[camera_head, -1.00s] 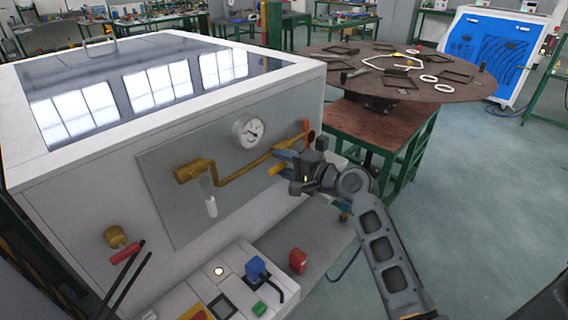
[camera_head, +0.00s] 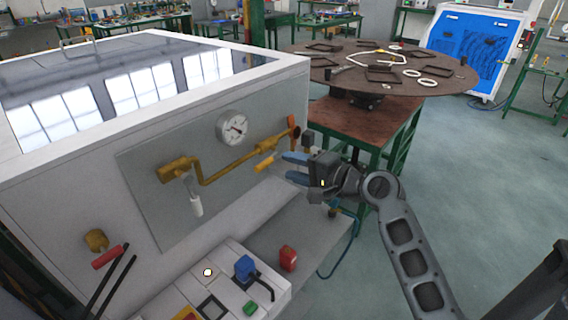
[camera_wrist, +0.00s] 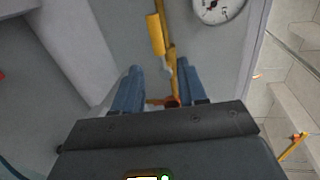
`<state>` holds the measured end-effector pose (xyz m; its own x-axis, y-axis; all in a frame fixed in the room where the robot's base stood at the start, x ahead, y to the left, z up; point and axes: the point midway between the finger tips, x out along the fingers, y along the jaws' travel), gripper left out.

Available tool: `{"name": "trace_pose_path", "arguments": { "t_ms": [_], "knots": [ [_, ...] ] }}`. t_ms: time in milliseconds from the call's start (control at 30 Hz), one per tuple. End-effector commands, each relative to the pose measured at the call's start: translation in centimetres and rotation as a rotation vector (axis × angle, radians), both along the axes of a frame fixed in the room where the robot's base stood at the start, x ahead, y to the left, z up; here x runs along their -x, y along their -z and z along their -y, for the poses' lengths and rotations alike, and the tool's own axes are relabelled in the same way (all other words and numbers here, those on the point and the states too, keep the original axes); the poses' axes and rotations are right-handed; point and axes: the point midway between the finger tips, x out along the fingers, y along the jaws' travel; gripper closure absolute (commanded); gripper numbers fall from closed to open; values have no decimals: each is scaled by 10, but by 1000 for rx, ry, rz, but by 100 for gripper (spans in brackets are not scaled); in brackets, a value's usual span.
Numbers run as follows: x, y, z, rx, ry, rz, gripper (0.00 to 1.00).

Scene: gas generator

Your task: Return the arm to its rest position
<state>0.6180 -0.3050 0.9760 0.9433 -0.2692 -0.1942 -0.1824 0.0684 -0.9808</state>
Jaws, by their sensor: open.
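My gripper (camera_head: 288,167) is in the middle of the head view, its two blue fingers apart with nothing between them. It is in front of the right end of the generator's grey panel (camera_head: 150,205), near the brass pipe (camera_head: 215,178) and apart from it. The orange-red valve handle (camera_head: 292,124) is above and behind the fingers. In the wrist view, the open fingers (camera_wrist: 160,84) point at the panel, and part of the brass pipe (camera_wrist: 173,60) shows between them in the background. My arm extends down to the lower right.
A round pressure gauge (camera_head: 233,127) is on the panel. Below it, a ledge carries a blue plug (camera_head: 245,267) and a red item (camera_head: 288,258). A round brown table (camera_head: 440,88) stands behind my gripper. Open floor (camera_head: 480,190) lies to the right.

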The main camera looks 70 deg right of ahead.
Motion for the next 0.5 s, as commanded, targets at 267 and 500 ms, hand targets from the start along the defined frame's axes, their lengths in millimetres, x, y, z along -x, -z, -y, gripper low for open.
{"name": "trace_pose_path", "arguments": {
  "t_ms": [267,500],
  "knots": [
    [0,0,0,0,0,0,58],
    [8,24,-28,93,-16,-86,58]
  ]
}}
